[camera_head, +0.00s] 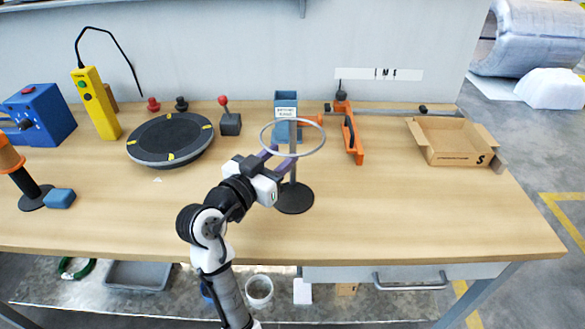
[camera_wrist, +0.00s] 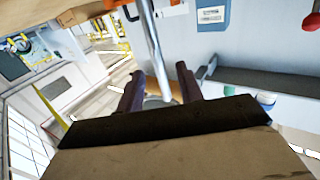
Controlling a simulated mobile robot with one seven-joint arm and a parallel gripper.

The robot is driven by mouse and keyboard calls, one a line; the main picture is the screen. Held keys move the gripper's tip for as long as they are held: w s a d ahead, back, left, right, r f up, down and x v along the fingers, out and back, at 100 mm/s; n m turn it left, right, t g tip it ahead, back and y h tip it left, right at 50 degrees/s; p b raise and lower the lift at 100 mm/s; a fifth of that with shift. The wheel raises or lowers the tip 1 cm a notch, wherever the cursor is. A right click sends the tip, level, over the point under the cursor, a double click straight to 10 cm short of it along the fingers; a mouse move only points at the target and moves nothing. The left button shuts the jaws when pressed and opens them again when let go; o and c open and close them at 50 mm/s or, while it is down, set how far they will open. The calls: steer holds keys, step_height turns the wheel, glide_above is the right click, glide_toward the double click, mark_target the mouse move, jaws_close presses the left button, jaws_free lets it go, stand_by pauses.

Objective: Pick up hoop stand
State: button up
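The hoop stand has a thin grey ring (camera_head: 322,143), an upright pole and a round dark base (camera_head: 294,200). It stands upright on the workbench, right of the middle of my arm. My gripper (camera_head: 281,158) is at the pole, below the ring and above the base. In the wrist view the two dark purple fingers of my gripper (camera_wrist: 160,72) are spread apart. The pole (camera_wrist: 151,40) shows between them, with a gap on each side. The fingers do not appear closed on it. The base is mostly hidden in the wrist view.
Behind the stand are a blue box (camera_head: 286,105) and an orange clamp-like tool (camera_head: 354,140). A black turntable (camera_head: 170,140) is to the left, and an open cardboard box (camera_head: 452,157) to the right. The bench front (camera_head: 400,225) right of the stand is clear.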

mark_target(291, 147)
steer(key=x, duration=0.1)
steer(key=p+x, duration=0.1)
steer(key=x, duration=0.2)
steer(key=shift+s+d+r+p, duration=0.1)
steer(key=shift+r+p, duration=0.2)
steer(key=shift+p, duration=0.1)
steer(key=shift+w+d+f, duration=0.15)
steer(key=shift+w+d, duration=0.1)
steer(key=shift+w, duration=0.15)
jaws_close()
